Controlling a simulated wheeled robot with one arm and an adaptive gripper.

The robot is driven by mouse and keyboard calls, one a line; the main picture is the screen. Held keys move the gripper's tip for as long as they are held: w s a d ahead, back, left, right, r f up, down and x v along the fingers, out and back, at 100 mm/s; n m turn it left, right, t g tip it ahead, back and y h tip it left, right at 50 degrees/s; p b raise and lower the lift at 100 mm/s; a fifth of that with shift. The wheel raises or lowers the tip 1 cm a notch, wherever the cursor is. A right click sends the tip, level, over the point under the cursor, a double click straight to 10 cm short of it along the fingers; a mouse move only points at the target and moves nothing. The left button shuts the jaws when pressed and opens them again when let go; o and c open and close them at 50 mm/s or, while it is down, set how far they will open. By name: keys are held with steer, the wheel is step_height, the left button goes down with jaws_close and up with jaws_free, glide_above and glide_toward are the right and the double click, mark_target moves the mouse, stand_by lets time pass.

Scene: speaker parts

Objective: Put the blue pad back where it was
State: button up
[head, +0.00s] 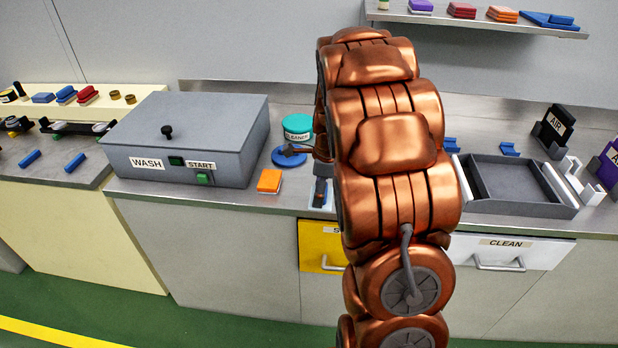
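A round, flat blue piece (281,162) lies on the counter just in front of a teal tub. I cannot tell if it is the blue pad. My gripper (288,151) is small and dark in the head view, at or just over this piece. Whether its fingers are open or shut, or touch anything, is too small to tell. Blue flat pads (550,19) also lie on the wall shelf at the upper right. My copper arm hides the middle of the counter and part of the shelf.
The teal tub (298,128) stands behind the gripper. A grey WASH box (188,135) is to its left. An orange-topped block (269,181) lies in front. A grey tray (515,185) and AIR holder (553,130) are to the right. Below are a yellow drawer (318,248) and a CLEAN drawer (510,252).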

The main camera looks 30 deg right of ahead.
steer(key=p, duration=0.2)
glide_above(307, 188)
steer(key=shift+s+d+f, duration=0.15)
steer(key=shift+f, duration=0.3)
steer(key=shift+f+p, duration=0.85)
steer(key=shift+f, duration=0.9)
steer(key=shift+f, duration=0.15)
steer(key=o, duration=1.5)
